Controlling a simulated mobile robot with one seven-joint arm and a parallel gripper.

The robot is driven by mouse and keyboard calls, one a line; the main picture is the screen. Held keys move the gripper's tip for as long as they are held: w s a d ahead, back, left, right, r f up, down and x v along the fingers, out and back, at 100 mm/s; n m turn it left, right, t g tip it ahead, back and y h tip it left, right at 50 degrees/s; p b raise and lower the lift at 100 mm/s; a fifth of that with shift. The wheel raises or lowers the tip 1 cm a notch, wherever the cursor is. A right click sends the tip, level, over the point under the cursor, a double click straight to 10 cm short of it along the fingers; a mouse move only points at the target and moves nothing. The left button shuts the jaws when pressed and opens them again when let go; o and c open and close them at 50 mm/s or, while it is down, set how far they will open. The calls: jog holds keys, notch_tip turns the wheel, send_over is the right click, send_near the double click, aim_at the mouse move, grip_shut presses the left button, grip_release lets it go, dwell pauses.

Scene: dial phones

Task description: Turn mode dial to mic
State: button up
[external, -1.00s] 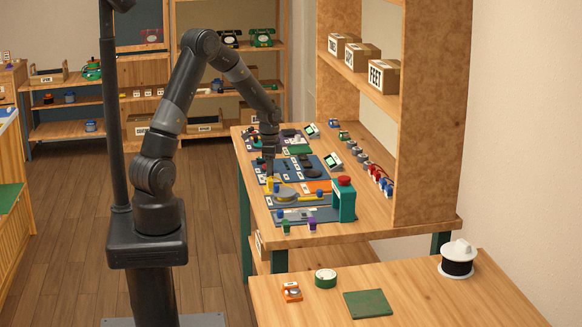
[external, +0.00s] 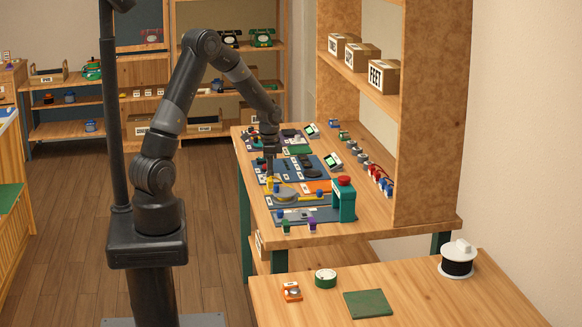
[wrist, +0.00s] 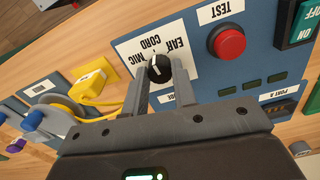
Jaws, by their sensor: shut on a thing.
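The mode dial (wrist: 159,68) is a round black knob with a white pointer, on a white plate (wrist: 125,48) lettered CORD, EAR and MIC, upside down in the wrist view. The pointer's exact aim is hard to read. My gripper (wrist: 160,72) is shut on the dial, one grey finger on each side of it. In the external view my gripper (external: 268,172) points down over the blue panels of the bench; the dial is too small to make out there.
A red TEST button (wrist: 227,43) and a green OFF switch (wrist: 300,22) sit right of the dial. A yellow plug (wrist: 93,78) with a yellow cord lies to its left. A teal box with a red top (external: 343,198) stands near the bench (external: 350,233) end.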

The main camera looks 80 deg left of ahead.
jog(key=n, duration=0.5)
jog(key=shift+n, duration=2.3)
jog(key=o, duration=1)
jog(key=shift+r, duration=0.1)
notch_tip(320, 180, up, 11)
jog(key=shift+f, duration=0.2)
